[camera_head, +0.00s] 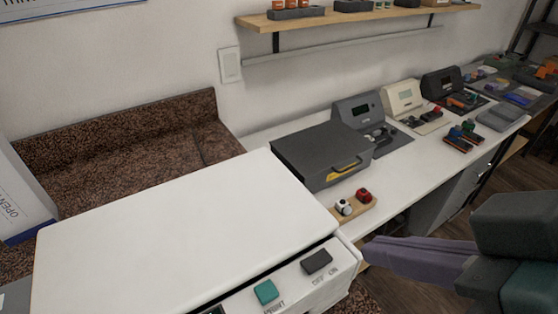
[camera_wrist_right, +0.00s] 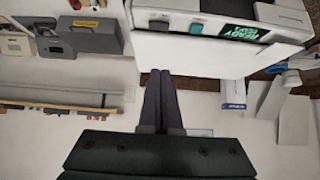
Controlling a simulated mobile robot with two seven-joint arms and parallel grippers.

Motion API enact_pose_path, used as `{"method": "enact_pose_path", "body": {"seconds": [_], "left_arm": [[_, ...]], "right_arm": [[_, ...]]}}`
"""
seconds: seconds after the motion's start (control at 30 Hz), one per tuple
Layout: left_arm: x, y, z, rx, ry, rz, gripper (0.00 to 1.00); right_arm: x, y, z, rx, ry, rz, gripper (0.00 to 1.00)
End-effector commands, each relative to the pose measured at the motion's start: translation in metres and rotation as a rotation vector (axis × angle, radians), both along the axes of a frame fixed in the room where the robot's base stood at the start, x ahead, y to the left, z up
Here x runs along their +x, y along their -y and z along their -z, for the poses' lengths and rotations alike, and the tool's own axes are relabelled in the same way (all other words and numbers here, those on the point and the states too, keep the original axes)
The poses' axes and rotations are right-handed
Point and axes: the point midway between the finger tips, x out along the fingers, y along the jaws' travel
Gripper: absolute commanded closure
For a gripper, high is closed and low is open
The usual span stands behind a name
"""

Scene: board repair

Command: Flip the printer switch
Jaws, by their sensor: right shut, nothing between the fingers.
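The printer is a large white machine (camera_head: 180,230) at the front of the head view. Its front panel has a dark rocker switch (camera_head: 317,262) marked OFF and ON, and a teal print button (camera_head: 266,292). I cannot tell which way the switch is tipped. My right gripper (camera_head: 372,250) is shut and empty, to the right of the switch and apart from it. In the right wrist view, the closed fingers (camera_wrist_right: 160,73) point toward the panel, with the switch (camera_wrist_right: 160,25) beyond the tips and the teal button (camera_wrist_right: 194,28) beside it. My left gripper is not in view.
A dark grey case (camera_head: 315,152) stands behind the printer on the white bench, with a small wooden tray (camera_head: 353,210) beside it. Several devices line the bench farther back. A lit display (camera_wrist_right: 243,32) with green text shows on the printer panel. The space between fingers and panel looks clear.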

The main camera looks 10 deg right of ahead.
Motion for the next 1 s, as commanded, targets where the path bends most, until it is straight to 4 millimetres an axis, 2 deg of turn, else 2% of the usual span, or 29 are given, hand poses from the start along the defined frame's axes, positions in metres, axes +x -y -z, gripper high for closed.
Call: {"method": "enact_pose_path", "body": {"seconds": [0.07,0.57,0.67,1.0], "left_arm": [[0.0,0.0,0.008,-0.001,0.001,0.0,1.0],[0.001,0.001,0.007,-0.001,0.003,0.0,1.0],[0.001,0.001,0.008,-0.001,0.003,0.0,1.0],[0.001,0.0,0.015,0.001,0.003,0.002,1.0]], "right_arm": [[0.0,-0.001,0.007,0.003,0.004,-0.006,1.0],[0.005,-0.003,0.01,0.006,0.005,-0.005,1.0],[0.013,-0.006,0.019,0.007,0.007,-0.004,1.0],[0.061,-0.023,0.07,0.005,0.007,-0.004,1.0]]}}
